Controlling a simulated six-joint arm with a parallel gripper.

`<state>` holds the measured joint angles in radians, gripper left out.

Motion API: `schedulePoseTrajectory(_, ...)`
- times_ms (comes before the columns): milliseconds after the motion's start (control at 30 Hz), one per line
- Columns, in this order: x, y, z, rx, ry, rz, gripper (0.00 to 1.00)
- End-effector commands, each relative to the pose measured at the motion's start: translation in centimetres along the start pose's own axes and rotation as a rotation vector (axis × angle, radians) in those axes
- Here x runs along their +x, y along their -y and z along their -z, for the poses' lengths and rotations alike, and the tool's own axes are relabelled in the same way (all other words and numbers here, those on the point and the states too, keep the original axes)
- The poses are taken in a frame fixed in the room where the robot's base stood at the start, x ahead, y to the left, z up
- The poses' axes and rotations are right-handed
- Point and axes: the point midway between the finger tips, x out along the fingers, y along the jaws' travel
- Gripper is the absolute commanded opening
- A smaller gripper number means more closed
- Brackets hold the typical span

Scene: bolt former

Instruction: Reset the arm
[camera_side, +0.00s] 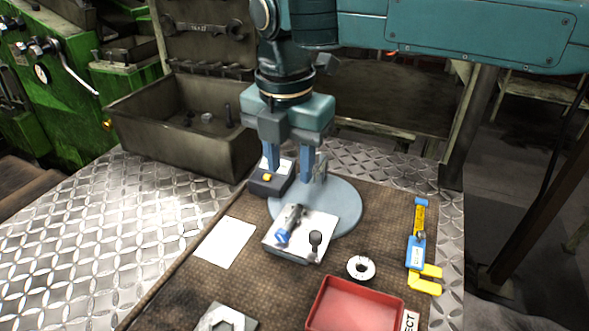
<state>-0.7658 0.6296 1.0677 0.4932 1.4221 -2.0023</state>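My gripper (290,168) hangs pointing down above the back of the brown mat. Its two blue fingers are apart, and I see nothing held between them. Below and in front of it is a grey round plate (345,212). A pale flat block (284,250) lies partly over the plate's front edge. On the block rest a dark cylindrical part with a blue end (290,224) and a small black knob (315,239). A dark box with a yellow button (262,187) stands just behind the plate, near the left finger. A small grey upright piece (320,168) shows beside the right finger.
The brown mat (185,285) holds a white sheet (225,242), a metal ring (361,267), a red tray (352,307), a blue-and-yellow gauge (420,250) and a plate with a hexagonal opening (225,318). A metal trough (180,130) stands behind left. The tread-plate bench at left is clear.

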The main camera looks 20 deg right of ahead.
Motion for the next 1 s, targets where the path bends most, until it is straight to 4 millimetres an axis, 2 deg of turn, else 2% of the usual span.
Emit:
schedulePoseTrajectory(500,1.6,3.1,-10.1,0.602,0.013,-0.049,0.38)
schedulePoseTrajectory(1000,2.8,7.9,-17.0,1.181,-0.044,-0.098,0.38)
